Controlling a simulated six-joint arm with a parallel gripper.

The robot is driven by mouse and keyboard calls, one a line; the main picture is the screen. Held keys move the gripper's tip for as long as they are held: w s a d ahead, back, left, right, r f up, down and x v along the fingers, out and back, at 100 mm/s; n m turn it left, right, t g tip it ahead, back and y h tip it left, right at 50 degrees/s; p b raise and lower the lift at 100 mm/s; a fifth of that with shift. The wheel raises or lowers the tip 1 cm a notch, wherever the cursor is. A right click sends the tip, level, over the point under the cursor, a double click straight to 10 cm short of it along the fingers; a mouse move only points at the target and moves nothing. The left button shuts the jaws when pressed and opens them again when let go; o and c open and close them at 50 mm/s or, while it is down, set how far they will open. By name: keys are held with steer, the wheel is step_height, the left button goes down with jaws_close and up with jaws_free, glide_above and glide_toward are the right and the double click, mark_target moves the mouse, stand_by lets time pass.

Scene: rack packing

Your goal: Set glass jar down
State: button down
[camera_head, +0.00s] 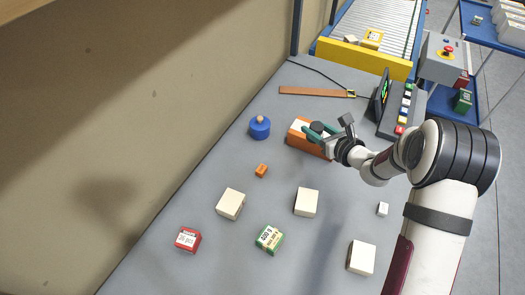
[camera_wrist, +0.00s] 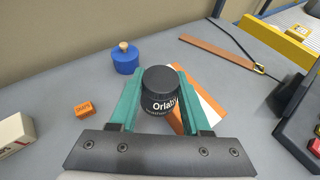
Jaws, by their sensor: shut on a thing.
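The glass jar (camera_wrist: 160,92) is dark, with a black lid and white lettering starting "Orlab". My gripper (camera_wrist: 157,84) is shut on it, with a green finger on either side. In the head view, my gripper (camera_head: 322,131) is in front of an orange and white box (camera_head: 299,139), and the jar (camera_head: 316,127) shows only as a small dark shape. The box also shows behind the jar in the wrist view (camera_wrist: 208,113).
A blue round weight (camera_head: 260,129) and a small orange box (camera_head: 261,170) are on the left of the grey table (camera_head: 165,265). White boxes (camera_head: 306,202), a green box (camera_head: 269,240) and a red box (camera_head: 187,239) lie nearer.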

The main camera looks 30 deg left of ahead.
steer(key=s+a+n+g+y, duration=0.15)
steer(key=s+a, duration=0.25)
steer(key=a, duration=0.6)
glide_above(246, 152)
steer(key=shift+n+g, duration=0.25)
steer(key=shift+n, duration=0.1)
step_height(246, 152, down, 7)
step_height(246, 152, down, 3)
steer(key=shift+f, duration=0.5)
steer(key=shift+f, duration=0.15)
steer(key=shift+c, duration=1.8)
jaws_free()
